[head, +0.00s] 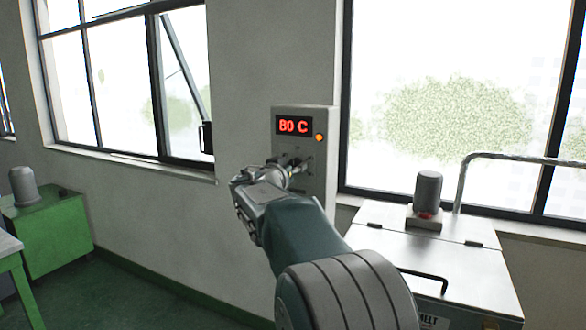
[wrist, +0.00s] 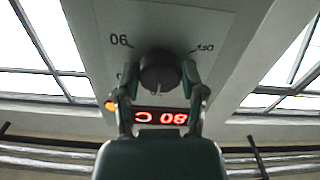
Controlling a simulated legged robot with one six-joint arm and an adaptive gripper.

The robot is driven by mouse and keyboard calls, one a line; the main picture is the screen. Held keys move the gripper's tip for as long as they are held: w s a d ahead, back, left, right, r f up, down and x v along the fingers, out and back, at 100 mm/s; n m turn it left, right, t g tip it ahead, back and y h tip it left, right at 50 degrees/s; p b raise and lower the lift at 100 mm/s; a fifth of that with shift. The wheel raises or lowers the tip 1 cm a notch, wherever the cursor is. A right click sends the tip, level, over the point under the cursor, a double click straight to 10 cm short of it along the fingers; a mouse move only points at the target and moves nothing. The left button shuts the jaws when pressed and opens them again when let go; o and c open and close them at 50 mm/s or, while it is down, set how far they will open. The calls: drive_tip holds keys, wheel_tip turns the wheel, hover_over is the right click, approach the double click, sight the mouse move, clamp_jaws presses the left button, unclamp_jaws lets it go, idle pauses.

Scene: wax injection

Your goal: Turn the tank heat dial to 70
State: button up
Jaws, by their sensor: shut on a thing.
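The tank heat dial (wrist: 160,72) is a dark round knob on a grey control panel (head: 318,185) mounted on the wall between the windows. In the wrist view my gripper (wrist: 160,85) has one finger on each side of the dial and is shut on it. In the head view my gripper (head: 290,172) reaches the panel and hides most of the dial. The red display (head: 293,125) above the dial reads 80 C, with an orange lamp (head: 319,138) beside it. In the wrist view the display (wrist: 161,116) appears upside down, and a printed number shows near the dial.
A metal tank (head: 430,250) with a hinged lid, a grey motor (head: 428,190) and a bent pipe stands right of my arm. A green cabinet (head: 50,240) is at the left. The wall below the left window is bare.

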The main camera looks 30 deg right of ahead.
drive_tip(key=shift+f, duration=0.1)
drive_tip(key=o, duration=1.1)
drive_tip(key=shift+w, duration=0.1)
drive_tip(key=shift+o, duration=0.2)
drive_tip(key=v, duration=1.2)
